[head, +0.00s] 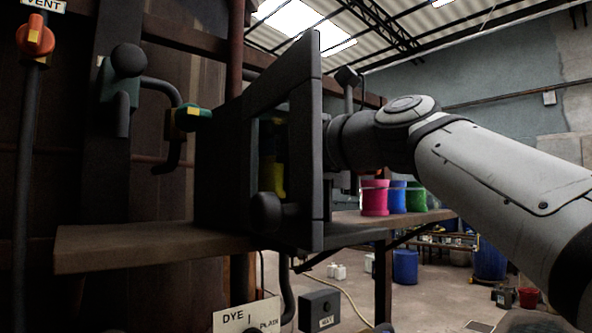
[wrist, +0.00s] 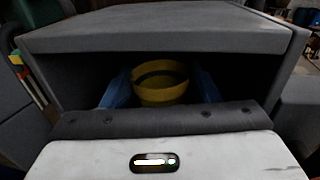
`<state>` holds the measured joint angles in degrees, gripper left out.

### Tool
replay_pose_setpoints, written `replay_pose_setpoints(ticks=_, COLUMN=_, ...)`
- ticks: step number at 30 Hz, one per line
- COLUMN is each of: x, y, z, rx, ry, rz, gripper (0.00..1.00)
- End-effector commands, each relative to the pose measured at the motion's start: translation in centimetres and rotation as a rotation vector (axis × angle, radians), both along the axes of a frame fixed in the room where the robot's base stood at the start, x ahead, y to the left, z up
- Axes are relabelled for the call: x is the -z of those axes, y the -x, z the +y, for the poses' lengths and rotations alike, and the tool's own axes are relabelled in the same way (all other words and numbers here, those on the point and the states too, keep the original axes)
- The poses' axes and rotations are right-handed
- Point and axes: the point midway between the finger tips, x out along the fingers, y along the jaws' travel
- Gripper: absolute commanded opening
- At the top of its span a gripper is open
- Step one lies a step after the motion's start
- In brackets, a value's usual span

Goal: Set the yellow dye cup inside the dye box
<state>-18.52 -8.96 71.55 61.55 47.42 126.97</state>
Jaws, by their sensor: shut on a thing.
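The yellow dye cup (wrist: 160,92) shows in the wrist view inside the dark opening of the dye box (wrist: 150,28). My gripper (wrist: 162,85) is shut on it, with a blue finger on either side. In the head view the dye box (head: 222,175) stands on a wooden shelf, and the yellow cup (head: 272,178) shows dimly through a framed pane. My wrist reaches in from the right, and the fingers are hidden there. The cup's base is out of sight in the wrist view, so I cannot tell whether it touches the box floor.
A pink cup (head: 375,198), a blue cup (head: 397,196) and a green cup (head: 416,197) stand on the shelf to the right. The box's framed front and dark knob (head: 265,212) are close to my wrist. A green-and-yellow valve handle (head: 188,118) is left of the box.

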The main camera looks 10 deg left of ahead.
Motion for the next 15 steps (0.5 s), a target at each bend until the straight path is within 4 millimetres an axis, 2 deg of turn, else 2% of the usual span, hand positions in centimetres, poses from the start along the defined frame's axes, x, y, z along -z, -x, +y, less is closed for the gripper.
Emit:
replay_pose_setpoints(ticks=3, x=2.0, y=0.1, z=-0.1, rx=0.002, ry=-0.001, rz=0.001, gripper=0.28)
replay_pose_setpoints(ticks=6, x=3.1, y=0.0, z=-0.1, rx=0.001, ry=-0.001, rz=0.0, gripper=0.28)
replay_pose_setpoints(ticks=15, x=3.2, y=0.0, z=-0.1, rx=0.002, ry=-0.001, rz=0.001, gripper=0.28)
